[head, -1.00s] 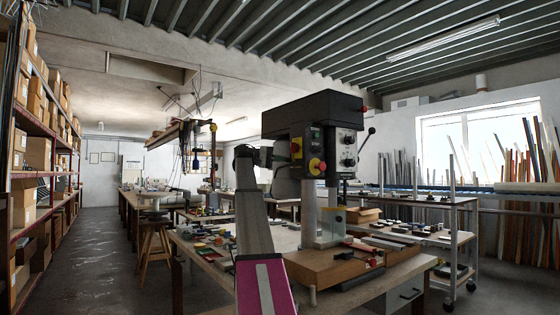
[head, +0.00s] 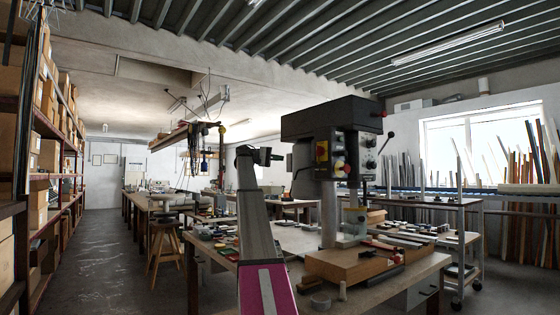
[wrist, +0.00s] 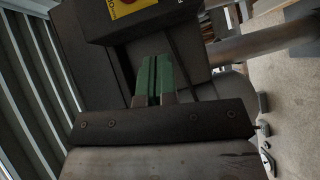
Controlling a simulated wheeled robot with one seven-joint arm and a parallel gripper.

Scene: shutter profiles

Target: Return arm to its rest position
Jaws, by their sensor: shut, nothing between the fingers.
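My arm rises in the lower middle of the head view, with a pink and grey link leading up to a dark wrist. My gripper (head: 277,157) is at its top, pointing right, close to the black drill press (head: 320,119) in the picture; the gap in depth is unclear. In the wrist view my gripper (wrist: 155,80) shows green fingers pressed together with nothing between them. The dark drill press body (wrist: 190,50) fills much of the view beyond the fingers.
The workbench (head: 384,288) under the drill press carries scattered small tools. A stool (head: 165,237) stands at left beside an open aisle (head: 100,250). Shelving with boxes (head: 50,155) lines the left wall. A wheeled cart (head: 468,245) stands at right.

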